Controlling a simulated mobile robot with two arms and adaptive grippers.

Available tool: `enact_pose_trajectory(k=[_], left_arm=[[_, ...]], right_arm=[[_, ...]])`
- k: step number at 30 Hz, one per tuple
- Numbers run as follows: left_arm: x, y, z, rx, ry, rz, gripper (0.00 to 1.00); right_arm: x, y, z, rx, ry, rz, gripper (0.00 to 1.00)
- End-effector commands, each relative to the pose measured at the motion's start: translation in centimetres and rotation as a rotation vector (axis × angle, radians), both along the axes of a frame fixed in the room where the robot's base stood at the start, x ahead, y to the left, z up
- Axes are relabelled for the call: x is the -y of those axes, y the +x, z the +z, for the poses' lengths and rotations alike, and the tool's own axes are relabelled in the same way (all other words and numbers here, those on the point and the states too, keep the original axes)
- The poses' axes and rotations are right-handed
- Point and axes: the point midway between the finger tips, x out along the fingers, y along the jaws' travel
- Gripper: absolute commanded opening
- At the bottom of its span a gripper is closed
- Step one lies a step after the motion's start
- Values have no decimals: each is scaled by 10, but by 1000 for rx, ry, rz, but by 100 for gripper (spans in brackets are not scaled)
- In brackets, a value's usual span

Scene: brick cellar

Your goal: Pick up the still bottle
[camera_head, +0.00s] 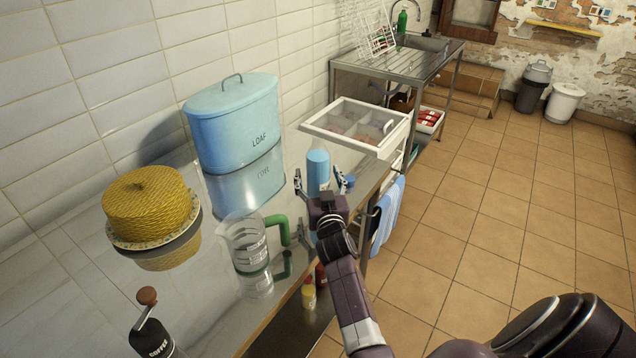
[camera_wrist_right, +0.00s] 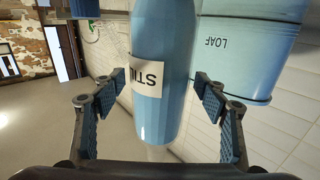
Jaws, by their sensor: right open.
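The still bottle (camera_head: 318,170) is blue and stands upright on the shiny counter, in front of the loaf bin. In the right wrist view the still bottle (camera_wrist_right: 163,110) fills the middle, upside down, with a white label reading "STI". My right gripper (camera_head: 322,180) is open, with one finger to each side of the bottle in the head view. In the right wrist view its two fingers (camera_wrist_right: 155,125) stand apart with the bottle showing between them. I cannot tell whether they touch it. The bottle's lower part is hidden behind the gripper. My left gripper is not in view.
A blue loaf bin (camera_head: 236,125) stands behind on the counter. A glass jug (camera_head: 245,243) with a green handle, a yellow woven cake cover (camera_head: 148,205) and a coffee grinder (camera_head: 150,335) stand to the left. A white glass-topped case (camera_head: 357,127) lies beyond the bottle.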

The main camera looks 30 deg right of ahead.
Motion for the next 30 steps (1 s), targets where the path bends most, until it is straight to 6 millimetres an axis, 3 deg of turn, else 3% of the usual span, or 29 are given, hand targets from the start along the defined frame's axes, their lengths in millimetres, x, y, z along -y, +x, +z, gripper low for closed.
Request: enact_pose_trajectory(k=[3,8,25,30], left_arm=[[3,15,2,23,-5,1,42],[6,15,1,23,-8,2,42],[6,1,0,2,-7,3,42],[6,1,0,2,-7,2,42]], right_arm=[[1,2,0,0,-1,0,66],[1,2,0,0,0,0,66],[1,2,0,0,1,0,4],[1,3,3,6,-2,1,1]])
